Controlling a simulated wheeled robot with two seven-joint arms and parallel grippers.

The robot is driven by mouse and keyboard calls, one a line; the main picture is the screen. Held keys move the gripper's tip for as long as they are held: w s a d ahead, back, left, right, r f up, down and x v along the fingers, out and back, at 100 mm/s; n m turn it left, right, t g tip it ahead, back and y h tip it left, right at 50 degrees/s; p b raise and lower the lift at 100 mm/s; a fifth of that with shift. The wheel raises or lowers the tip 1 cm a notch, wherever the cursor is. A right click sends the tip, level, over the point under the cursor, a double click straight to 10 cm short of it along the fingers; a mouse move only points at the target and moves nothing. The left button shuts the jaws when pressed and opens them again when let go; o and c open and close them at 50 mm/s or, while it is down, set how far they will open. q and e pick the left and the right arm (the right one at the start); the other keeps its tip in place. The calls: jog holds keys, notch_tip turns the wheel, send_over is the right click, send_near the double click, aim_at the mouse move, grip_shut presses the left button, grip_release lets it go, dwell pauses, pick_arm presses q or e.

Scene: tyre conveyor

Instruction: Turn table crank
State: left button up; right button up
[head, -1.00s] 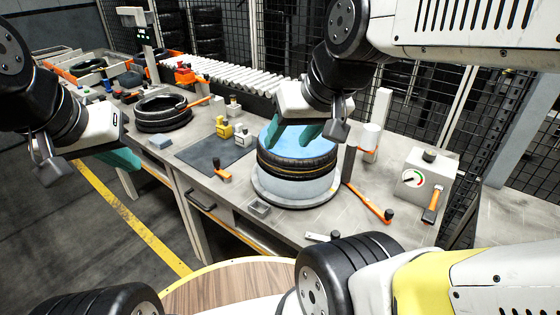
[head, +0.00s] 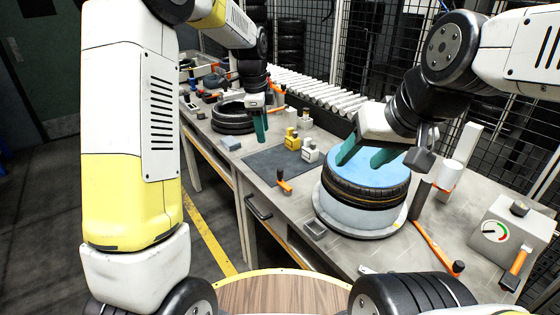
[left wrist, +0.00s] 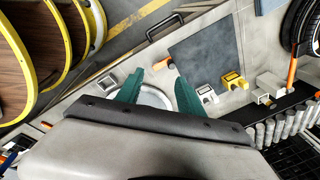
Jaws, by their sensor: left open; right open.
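A tyre (head: 362,188) with a light blue top (head: 378,172) lies on the round grey turntable (head: 333,222). An orange bar with a black knob (head: 436,246), which looks like a crank, extends from the turntable's right side along the table. My right gripper (head: 368,155) is open, its green fingers over the blue top; whether they touch is unclear. My left gripper (head: 262,126) is open and empty above the table, left of the turntable. In the left wrist view, its spread fingers (left wrist: 158,92) have part of a pale round plate behind them.
A dark mat (head: 270,165) and yellow and white blocks (head: 293,140) lie mid-table. A small orange handle (head: 283,183) and a grey tray (head: 314,229) are near the front edge. A gauge box (head: 497,232) stands right. Another tyre (head: 233,120) lies further back, beside the roller conveyor (head: 305,85).

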aim_at(280, 169)
pick_arm(q)
jog(key=w+d+f+m, duration=0.1)
jog(key=w+f+m, duration=0.1)
jog(key=f, duration=0.2)
jog(key=w+d+f+m+g, duration=0.1)
jog(key=w+d+f+m, duration=0.1)
jog(key=f, duration=0.2)
jog(key=w+d+f+m+y, duration=0.1)
jog(key=w+f+m, duration=0.1)
jog(key=w+f, duration=0.1)
jog(key=shift+d+f+m, duration=0.3)
jog(key=shift+d+f, duration=0.1)
jog(key=shift+f, duration=0.4)
jog(key=shift+d+f, duration=0.1)
jog(key=shift+f, duration=0.25)
notch_tip(280, 169, down, 7)
jog(key=shift+f, duration=0.2)
grip_shut()
